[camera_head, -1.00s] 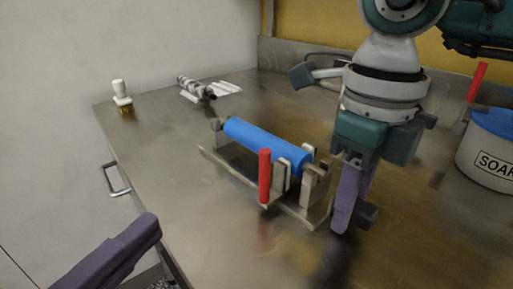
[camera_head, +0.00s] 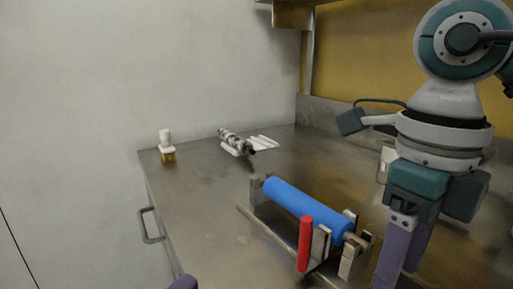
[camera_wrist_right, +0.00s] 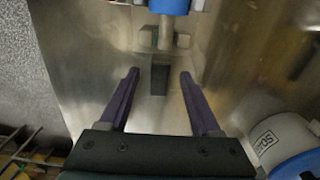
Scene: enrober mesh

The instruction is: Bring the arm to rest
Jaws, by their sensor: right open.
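My right gripper (camera_wrist_right: 158,78) is open, with purple fingers spread apart in the wrist view. A dark block (camera_wrist_right: 159,79) appears between the fingers, in line with the shaft of the blue roller (camera_wrist_right: 170,6); contact is not visible. In the head view the right gripper's fingers (camera_head: 404,250) point down, to the right of the blue roller (camera_head: 305,208), and their tips are cut off by the lower edge.
The roller sits in a metal stand with a red upright handle (camera_head: 305,244) on a steel table (camera_head: 205,210). A lettered pot (camera_wrist_right: 285,140) stands right of the right gripper. The table's left middle is clear.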

